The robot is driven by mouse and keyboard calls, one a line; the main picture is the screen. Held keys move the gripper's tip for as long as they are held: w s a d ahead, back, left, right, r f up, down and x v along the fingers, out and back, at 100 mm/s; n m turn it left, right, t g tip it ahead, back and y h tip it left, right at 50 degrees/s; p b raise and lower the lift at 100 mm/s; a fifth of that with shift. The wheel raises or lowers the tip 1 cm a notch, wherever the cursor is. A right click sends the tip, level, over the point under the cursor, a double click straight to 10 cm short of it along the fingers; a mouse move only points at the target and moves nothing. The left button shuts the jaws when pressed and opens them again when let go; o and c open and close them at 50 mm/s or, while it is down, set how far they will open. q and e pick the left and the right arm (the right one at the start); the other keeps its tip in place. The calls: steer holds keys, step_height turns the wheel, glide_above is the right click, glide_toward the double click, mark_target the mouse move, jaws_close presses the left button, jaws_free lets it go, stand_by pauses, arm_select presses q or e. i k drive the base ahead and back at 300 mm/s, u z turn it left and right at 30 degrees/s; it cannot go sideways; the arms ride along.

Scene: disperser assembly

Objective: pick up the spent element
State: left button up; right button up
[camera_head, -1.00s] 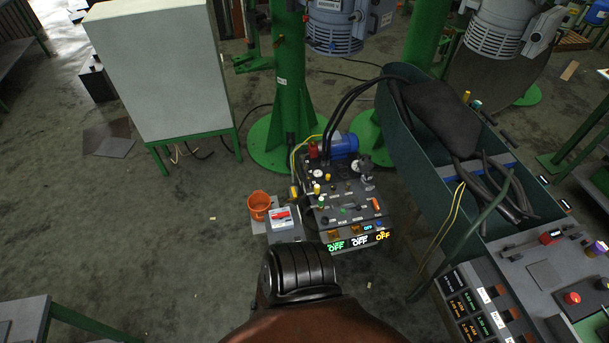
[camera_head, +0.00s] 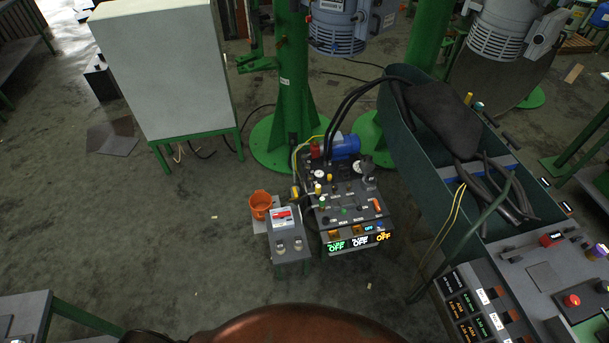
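No gripper of mine shows in the head view. A small grey stand (camera_head: 291,257) stands left of the control panel. Two small pale round items (camera_head: 282,247) sit side by side on its front part. They are too small to tell whether either is the spent element. Behind them on the stand lies a white box with a red and blue label (camera_head: 284,218). An orange bucket (camera_head: 260,204) stands behind and to the left of the stand.
The control panel (camera_head: 347,212) with lit OFF displays and a blue motor (camera_head: 341,146) adjoins the stand. A long green trough (camera_head: 412,140) with black hoses and a grey console (camera_head: 559,270) lie to the right. The floor (camera_head: 170,240) at left is clear.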

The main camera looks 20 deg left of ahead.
mark_target(370, 179)
steer(key=u, duration=0.8)
steer(key=i, duration=1)
